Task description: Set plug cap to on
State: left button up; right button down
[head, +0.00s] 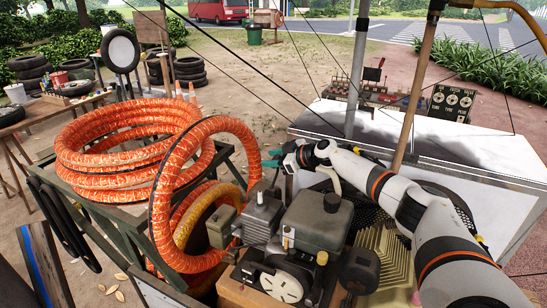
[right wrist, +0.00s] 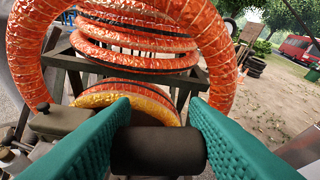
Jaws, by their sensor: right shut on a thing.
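My right gripper (head: 277,160) reaches in from the right in the head view, above and behind the compressor engine (head: 318,222). In the right wrist view its two teal fingers (right wrist: 158,148) are shut on a dark cylindrical piece, which looks like the plug cap (right wrist: 158,152). The cap lies crosswise between the fingers. In the head view I cannot make out the cap at the fingertips. I cannot tell whether it touches the engine, and no bare plug shows clearly. My left gripper is not in view.
Orange-wrapped tires (head: 125,155) are stacked on a rack left of the engine, and one upright orange ring (head: 165,205) stands close to it. A wooden pole (head: 408,100) and thin dark cables cross near my right arm. A white panel (head: 440,135) lies behind.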

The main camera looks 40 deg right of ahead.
jog(key=shift+s+a+f+n+t+h+p, duration=0.1)
jog(key=shift+s+a+n+t+h+p, duration=0.3)
jog(key=shift+a+n+p, duration=0.65)
jog(key=shift+s+a+r+n+t+h+p, duration=0.1)
jog(key=shift+s+a+n+t+h+p, duration=0.35)
jog(key=shift+p, duration=1)
jog(key=shift+s+a+f+n+t+h+p, duration=0.15)
jog(key=shift+s+a+n+h+p, duration=0.35)
jog(key=shift+a+n+p, duration=0.55)
jog(key=shift+a, duration=0.1)
jog(key=c, duration=0.8)
grip_release()
